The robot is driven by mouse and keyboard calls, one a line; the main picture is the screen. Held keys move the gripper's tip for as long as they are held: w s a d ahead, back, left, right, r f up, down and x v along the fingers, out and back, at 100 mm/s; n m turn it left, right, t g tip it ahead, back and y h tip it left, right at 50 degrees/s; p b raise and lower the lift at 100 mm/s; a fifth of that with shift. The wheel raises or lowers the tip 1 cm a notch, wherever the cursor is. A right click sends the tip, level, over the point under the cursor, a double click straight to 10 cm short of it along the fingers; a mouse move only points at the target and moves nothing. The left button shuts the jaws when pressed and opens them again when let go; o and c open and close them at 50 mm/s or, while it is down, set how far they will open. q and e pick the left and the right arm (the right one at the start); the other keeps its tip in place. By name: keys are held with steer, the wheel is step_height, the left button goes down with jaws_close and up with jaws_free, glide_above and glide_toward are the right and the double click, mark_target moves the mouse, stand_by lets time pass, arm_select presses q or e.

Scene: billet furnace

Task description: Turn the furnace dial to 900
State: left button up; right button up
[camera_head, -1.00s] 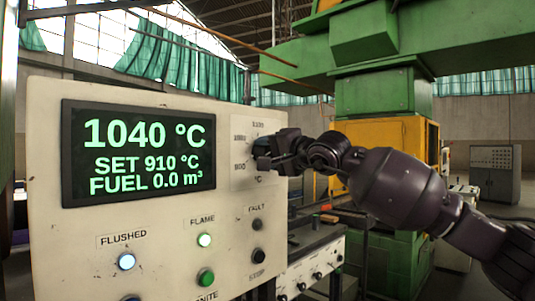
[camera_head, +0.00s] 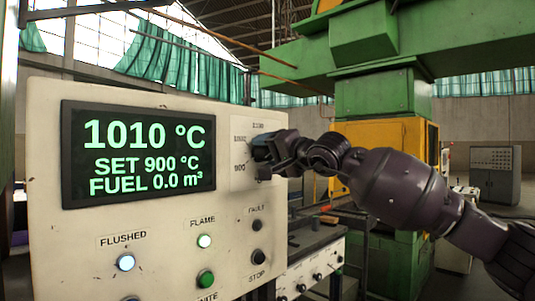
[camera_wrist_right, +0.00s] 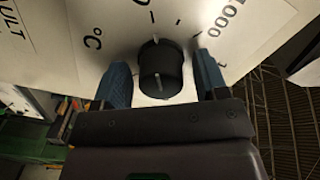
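The black furnace dial (camera_wrist_right: 160,68) shows in the right wrist view, a round knob with a white pointer line on a pale scale plate (camera_wrist_right: 100,12). My right gripper (camera_wrist_right: 162,78) is open, with its blue-grey fingers on either side of the dial and a narrow gap showing at each side. In the head view my right gripper (camera_head: 262,160) is at the scale plate (camera_head: 240,180) and hides the dial. The display (camera_head: 138,153) reads 1010 °C, SET 900 °C and FUEL 0.0 m³. My left gripper is not in view.
Below the display, the cream panel (camera_head: 70,265) carries a lit FLUSHED lamp (camera_head: 126,262), a lit FLAME lamp (camera_head: 204,240), a green button (camera_head: 206,278) and black STOP button (camera_head: 257,256). A bench (camera_head: 315,245) and green-yellow machine (camera_head: 385,97) stand behind my right arm.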

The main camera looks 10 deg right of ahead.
steer(key=shift+o, duration=0.3)
steer(key=v, duration=1)
steer(key=shift+s+d, duration=0.25)
steer(key=shift+s, duration=0.1)
